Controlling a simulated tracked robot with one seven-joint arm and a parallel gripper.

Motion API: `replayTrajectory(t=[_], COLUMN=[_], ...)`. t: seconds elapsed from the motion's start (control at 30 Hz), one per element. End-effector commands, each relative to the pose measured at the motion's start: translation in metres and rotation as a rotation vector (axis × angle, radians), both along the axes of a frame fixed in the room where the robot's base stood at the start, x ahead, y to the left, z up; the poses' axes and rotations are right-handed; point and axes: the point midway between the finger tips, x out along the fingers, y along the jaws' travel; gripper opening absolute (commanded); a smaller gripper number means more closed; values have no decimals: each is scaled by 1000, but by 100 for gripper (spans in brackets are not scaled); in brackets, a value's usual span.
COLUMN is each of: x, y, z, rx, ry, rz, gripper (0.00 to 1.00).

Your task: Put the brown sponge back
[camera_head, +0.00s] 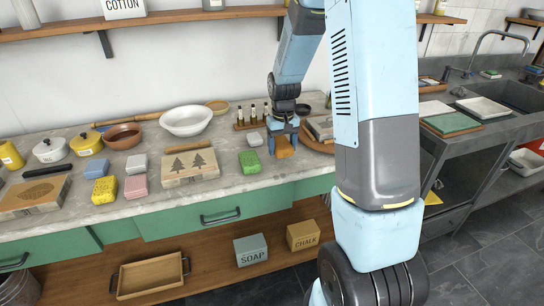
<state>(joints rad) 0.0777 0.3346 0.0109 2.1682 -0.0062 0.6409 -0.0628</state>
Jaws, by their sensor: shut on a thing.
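The brown sponge (285,149) is an orange-brown block at the right part of the grey stone counter (225,185). My gripper (284,146) points down over it and is shut on it.
A rack of small bottles (252,118) stands behind, left of my gripper. A grey block (254,139) lies nearby. A slab with trees (190,169) and several coloured sponges lie further left. A wooden tray (318,143) is close on the right, partly hidden by my arm.

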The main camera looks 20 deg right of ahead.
Motion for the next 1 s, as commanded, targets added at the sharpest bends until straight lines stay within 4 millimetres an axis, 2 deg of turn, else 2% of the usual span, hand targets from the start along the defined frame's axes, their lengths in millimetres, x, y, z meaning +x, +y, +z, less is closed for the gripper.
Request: replayTrajectory(t=[0.17, 0.4, 0.77, 0.8, 1.0], x=[4, 4, 4, 4, 4], y=[-5, -5, -5, -5, -5], z=[-8, -37, -40, -40, -40], rx=[0, 0, 0, 0, 0], ry=[1, 2, 0, 0, 0], rz=[0, 0, 0, 0, 0], gripper=[41, 41, 41, 73, 92])
